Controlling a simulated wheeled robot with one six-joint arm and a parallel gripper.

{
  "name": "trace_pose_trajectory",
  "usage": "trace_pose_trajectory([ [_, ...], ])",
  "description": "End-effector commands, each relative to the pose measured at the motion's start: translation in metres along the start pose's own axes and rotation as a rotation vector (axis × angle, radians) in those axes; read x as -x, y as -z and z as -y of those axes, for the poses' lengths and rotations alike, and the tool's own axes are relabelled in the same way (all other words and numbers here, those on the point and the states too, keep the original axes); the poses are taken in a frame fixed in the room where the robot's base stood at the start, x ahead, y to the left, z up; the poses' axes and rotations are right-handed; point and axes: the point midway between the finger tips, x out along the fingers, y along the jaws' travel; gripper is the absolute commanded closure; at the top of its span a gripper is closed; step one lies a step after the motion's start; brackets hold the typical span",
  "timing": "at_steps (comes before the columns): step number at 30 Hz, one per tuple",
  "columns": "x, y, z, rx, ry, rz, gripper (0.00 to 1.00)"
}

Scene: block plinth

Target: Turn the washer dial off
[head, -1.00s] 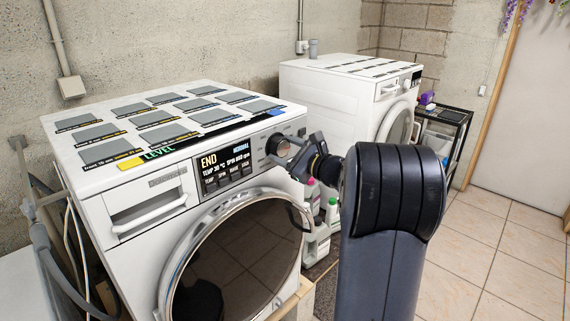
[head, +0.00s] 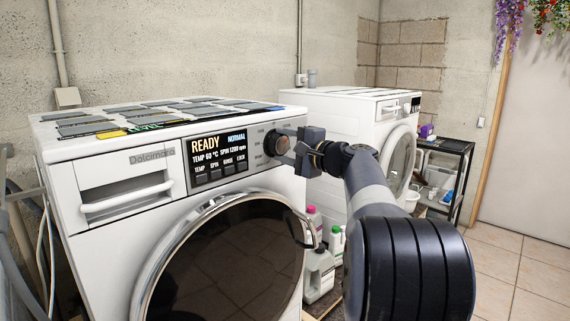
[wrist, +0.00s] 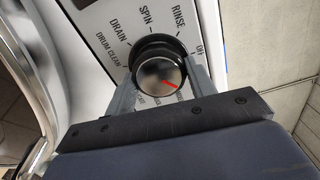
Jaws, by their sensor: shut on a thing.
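The washer (head: 110,240) stands at the left in the head view. Its dial (head: 281,145) sits at the right end of the control panel, right of the display (head: 218,158), which reads READY, NORMAL, TEMP 60 and SPIN 1200. My gripper (wrist: 160,72) is shut on the dial, one finger on each side of it. In the wrist view the dial is a black ring with a silver face, and its red mark points to the lower right. The OFF label (wrist: 199,50) is right of the dial, above the line of the mark. Lower labels are partly hidden by my gripper.
A second white machine (head: 340,110) stands behind, to the right. A black rack (head: 445,170) is further right. The washer's round door (head: 235,265) is shut below the panel. Tiled floor (head: 520,275) is clear at right.

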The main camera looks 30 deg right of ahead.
Motion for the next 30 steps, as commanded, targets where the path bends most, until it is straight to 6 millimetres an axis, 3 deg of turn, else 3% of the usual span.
trace_pose_trajectory([
  [1,0.0000,0.0005,-0.0073,0.046,0.000,0.001,0.71],
  [18,-0.0002,-0.0001,-0.0037,0.572,-0.001,0.001,0.71],
  [30,-0.0005,-0.0007,-0.0012,0.808,-0.002,0.003,0.71],
])
